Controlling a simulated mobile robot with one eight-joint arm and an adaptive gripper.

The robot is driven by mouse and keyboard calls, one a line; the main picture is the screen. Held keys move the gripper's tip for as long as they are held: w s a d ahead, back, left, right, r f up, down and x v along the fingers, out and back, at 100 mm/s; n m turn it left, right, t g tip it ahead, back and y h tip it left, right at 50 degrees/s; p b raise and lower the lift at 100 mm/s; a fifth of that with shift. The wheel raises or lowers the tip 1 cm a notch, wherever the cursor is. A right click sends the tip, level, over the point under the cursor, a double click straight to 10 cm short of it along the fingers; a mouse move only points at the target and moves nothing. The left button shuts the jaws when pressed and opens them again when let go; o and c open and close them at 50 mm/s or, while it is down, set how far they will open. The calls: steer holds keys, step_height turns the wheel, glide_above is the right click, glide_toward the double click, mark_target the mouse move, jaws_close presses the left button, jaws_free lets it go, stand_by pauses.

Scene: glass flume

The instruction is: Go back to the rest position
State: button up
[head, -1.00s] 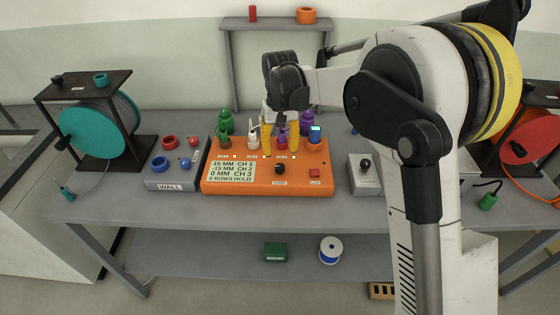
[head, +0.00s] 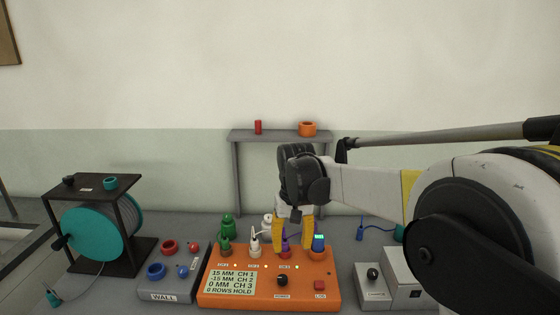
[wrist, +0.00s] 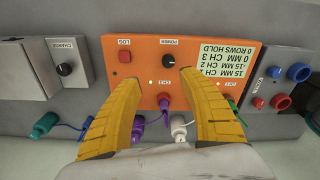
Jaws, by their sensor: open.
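My gripper (head: 293,234) has yellow fingers and is open above the back part of the orange box in the head view. In the wrist view my gripper (wrist: 158,122) spans the back edge of the orange box (wrist: 145,72), with its fingers apart. A purple plug (wrist: 163,104) and a white plug (wrist: 180,128) show between and below the fingers. In the head view the purple plug (head: 285,245) is partly hidden between the fingers. The orange box (head: 265,291) has a screen with text, a black knob and a red button.
A teal cable reel (head: 93,232) stands at left beside the grey WALL box (head: 170,288). A grey box with a black knob (head: 374,290) is at right. Behind is a raised shelf (head: 280,135) with a red cylinder (head: 258,127) and an orange ring (head: 307,129). Green plugs (head: 227,226) stand near the gripper.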

steer(key=s+d+r+m+t, duration=0.1)
steer(key=s+d+r+t, duration=0.15)
steer(key=s+d, duration=0.5)
steer(key=s+d+r+t, duration=0.2)
steer(key=s+d+r, duration=0.25)
steer(key=s, duration=0.55)
steer(key=s+d+f+m+t, duration=0.1)
steer(key=s+d+f, duration=0.3)
steer(key=s, duration=0.4)
steer(key=shift+t, duration=0.55)
